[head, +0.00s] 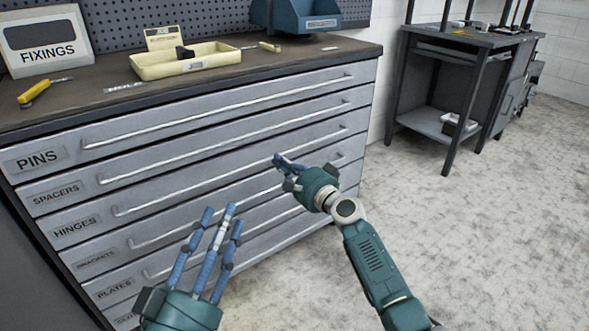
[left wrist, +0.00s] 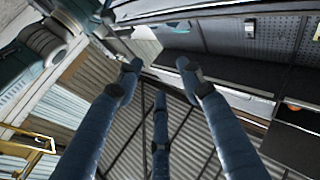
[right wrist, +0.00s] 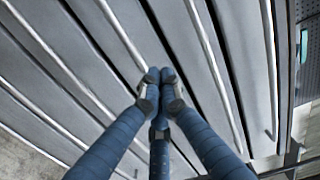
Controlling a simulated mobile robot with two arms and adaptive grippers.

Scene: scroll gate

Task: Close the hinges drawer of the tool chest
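The tool chest has a stack of grey labelled drawers with long bar handles. The hinges drawer (head: 75,227) is the third from the top, and its front looks level with the drawers around it. My right gripper (head: 281,161) has its blue fingertips together at the right half of the chest front, by the hinges drawer; I cannot tell whether they touch it. In the right wrist view, the closed fingertips (right wrist: 160,87) hold nothing, with drawer fronts behind. My left gripper (head: 222,215) is raised before the lower drawers, fingers spread and empty; they also show apart in the left wrist view (left wrist: 160,80).
The chest top (head: 105,102) carries a yellow tray (head: 185,60), a fixings box (head: 45,42), a yellow-handled tool (head: 34,91) and a blue bin (head: 300,17). A dark workbench (head: 465,40) stands at the back right. The floor (head: 480,250) right of the chest is clear.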

